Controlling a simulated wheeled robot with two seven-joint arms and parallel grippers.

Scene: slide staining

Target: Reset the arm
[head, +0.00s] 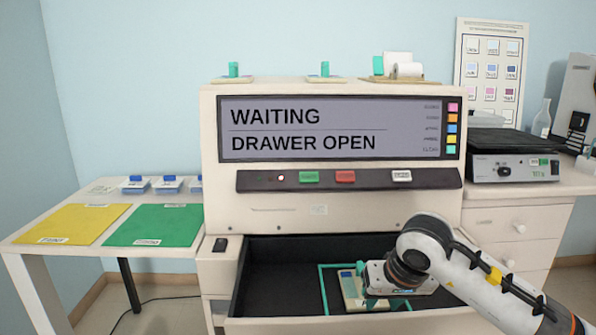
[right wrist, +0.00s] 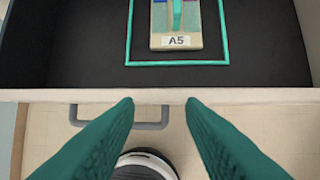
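My right gripper (right wrist: 160,103) is open and empty, its two teal fingers apart in the right wrist view. In the head view my right arm comes in from the right, and the gripper (head: 395,290) is over the front of the open drawer (head: 275,285), its fingers mostly hidden. A pale slide holder labelled A5 (right wrist: 176,41) lies in the drawer inside a green outline (right wrist: 178,63). The holder (head: 351,291) also shows in the head view, partly covered by my gripper. It sits beyond the fingertips in the wrist view, apart from them. My left gripper is not in view.
The staining machine (head: 330,205) displays "WAITING" and "DRAWER OPEN". A side table at left carries a yellow mat (head: 70,222), a green mat (head: 155,226) and blue-lidded boxes. A scale-like device (head: 510,170) stands at right. A drawer handle (right wrist: 120,125) is below the fingers.

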